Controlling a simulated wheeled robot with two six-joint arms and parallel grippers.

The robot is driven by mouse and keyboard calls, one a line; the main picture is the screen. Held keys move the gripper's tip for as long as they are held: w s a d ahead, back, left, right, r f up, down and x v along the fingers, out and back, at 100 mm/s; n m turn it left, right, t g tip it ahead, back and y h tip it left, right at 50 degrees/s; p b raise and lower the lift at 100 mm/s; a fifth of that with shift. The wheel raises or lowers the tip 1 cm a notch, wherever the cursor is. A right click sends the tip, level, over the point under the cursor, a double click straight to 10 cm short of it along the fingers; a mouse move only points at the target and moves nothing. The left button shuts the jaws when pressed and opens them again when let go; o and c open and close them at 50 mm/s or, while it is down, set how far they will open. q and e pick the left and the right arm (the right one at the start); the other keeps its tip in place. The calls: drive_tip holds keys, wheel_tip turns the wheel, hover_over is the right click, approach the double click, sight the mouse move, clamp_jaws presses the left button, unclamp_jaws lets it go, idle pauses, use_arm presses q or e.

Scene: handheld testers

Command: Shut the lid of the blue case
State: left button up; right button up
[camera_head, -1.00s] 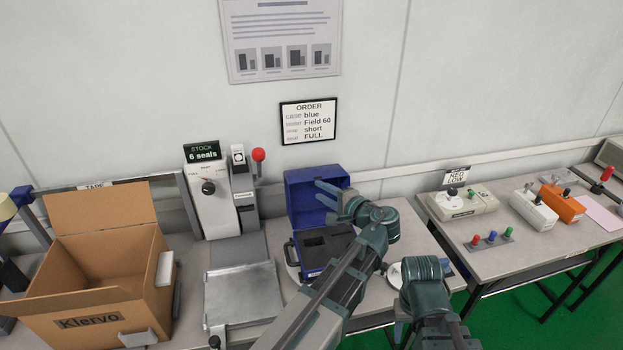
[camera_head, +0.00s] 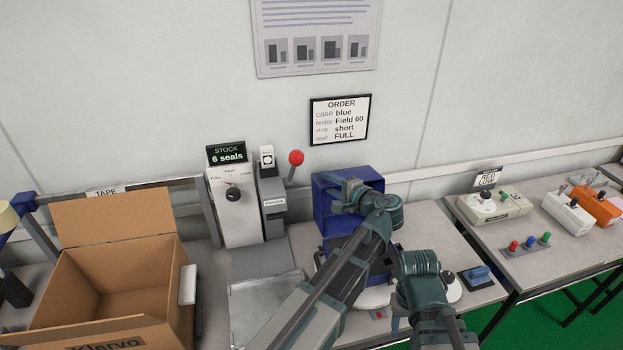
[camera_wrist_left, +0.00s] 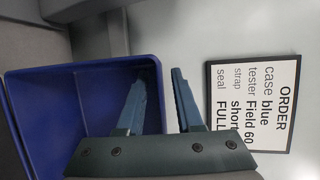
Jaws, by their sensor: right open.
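The blue case stands open on the bench; its lid (camera_head: 325,213) is upright at the back. The case's base (camera_head: 322,256) lies in front, with a dark grey insert or device in it, largely hidden by my left arm. My left gripper (camera_head: 334,189) is open at the lid. In the left wrist view, one finger of my left gripper (camera_wrist_left: 158,76) is in front of the hollow inside of the lid (camera_wrist_left: 45,100), and the other is past its right edge. Contact cannot be told. My right gripper (camera_head: 396,324) points down, low in front of the bench, mostly hidden by its arm.
An open cardboard box (camera_head: 120,280) stands at left. A seal machine (camera_head: 233,205) with a red-knobbed lever (camera_head: 296,158) is left of the lid. Handheld testers (camera_head: 568,212) sit on the right table.

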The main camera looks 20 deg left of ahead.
use_arm(q)
drive_tip(key=shift+w+a+f, duration=0.15)
drive_tip(key=shift+w+a, duration=0.15)
drive_tip(key=shift+a, duration=0.05)
clamp_jaws()
drive_tip(key=shift+s, duration=0.1)
idle(1.1)
